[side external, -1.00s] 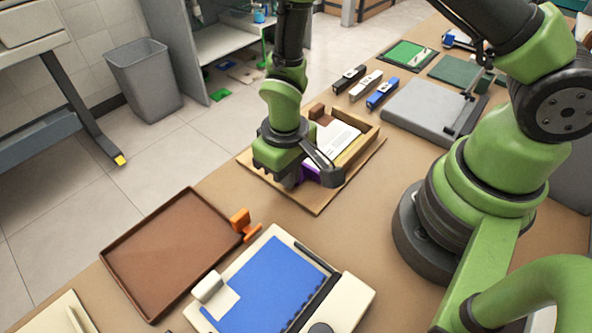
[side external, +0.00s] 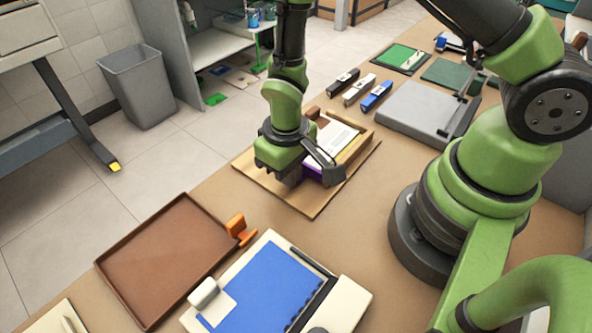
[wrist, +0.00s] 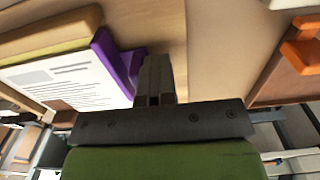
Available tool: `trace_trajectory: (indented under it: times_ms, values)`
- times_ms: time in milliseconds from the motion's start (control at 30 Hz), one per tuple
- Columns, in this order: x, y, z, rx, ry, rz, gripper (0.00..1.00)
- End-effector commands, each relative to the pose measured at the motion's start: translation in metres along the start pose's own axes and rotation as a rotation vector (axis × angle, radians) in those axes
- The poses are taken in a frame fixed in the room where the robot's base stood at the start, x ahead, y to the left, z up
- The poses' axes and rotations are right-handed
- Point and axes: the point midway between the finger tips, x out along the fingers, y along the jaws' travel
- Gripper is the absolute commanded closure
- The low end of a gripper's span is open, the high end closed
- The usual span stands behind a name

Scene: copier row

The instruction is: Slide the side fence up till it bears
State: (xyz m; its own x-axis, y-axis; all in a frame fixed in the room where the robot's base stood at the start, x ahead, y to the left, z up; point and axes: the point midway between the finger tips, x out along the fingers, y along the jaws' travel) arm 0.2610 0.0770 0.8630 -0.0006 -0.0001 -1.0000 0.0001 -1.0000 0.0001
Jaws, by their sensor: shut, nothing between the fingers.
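The purple side fence (wrist: 112,52) stands against the edge of a printed paper stack (wrist: 75,80) in the wrist view. In the side view the fence (side external: 312,172) is partly hidden by my gripper. The stack lies in a wooden tray (side external: 310,207) with a tan wall (wrist: 50,32). My gripper (wrist: 155,62) is shut and empty, its fingertips down beside the outer face of the fence, on the side away from the paper. They look very close to it; I cannot tell whether they touch. Whether paper and fence meet all along is unclear.
A brown tray (side external: 165,255) with an orange clip (side external: 238,228) and a cream machine with a blue top (side external: 265,285) stand in front. Several staplers (side external: 376,95) and a grey trimmer (side external: 425,112) are behind. Bare tabletop lies between the wooden tray and the brown tray.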

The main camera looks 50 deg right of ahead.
Motion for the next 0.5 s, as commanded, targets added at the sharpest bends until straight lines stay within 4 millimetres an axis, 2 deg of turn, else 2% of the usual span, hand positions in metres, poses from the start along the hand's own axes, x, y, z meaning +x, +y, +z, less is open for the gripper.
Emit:
trace_trajectory:
  times_ms: [500]
  values:
    - [0.0,-0.0022,0.0001,0.0,0.0,0.0,1.0]
